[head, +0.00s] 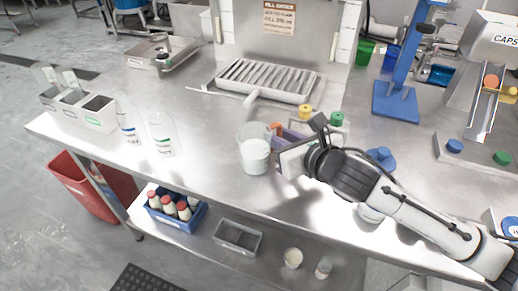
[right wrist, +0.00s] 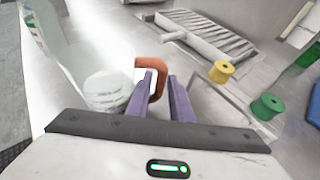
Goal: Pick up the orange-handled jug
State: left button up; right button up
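The clear jug (head: 254,153) stands upright on the metal bench, with whitish contents in its lower part. Its orange handle (head: 277,126) is on the side toward my right gripper. My right gripper (head: 281,134) reaches in from the right, close beside the jug. In the right wrist view the jug (right wrist: 98,72) is at the left. The orange handle (right wrist: 160,86) shows in the gap between the two purple fingers (right wrist: 163,88) and passes partly behind the left one. The fingers are apart; I cannot tell whether either touches the handle. My left gripper is out of view.
Two clear bottles (head: 161,133) stand left of the jug. A ribbed metal tray (head: 265,78) lies behind it. Yellow (head: 305,111) and green (head: 336,118) knobs are behind my right gripper, and a blue knob (head: 381,157) is to its right. The bench left of the jug is partly clear.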

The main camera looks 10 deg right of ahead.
grip_shut()
jog(key=shift+r, duration=0.15)
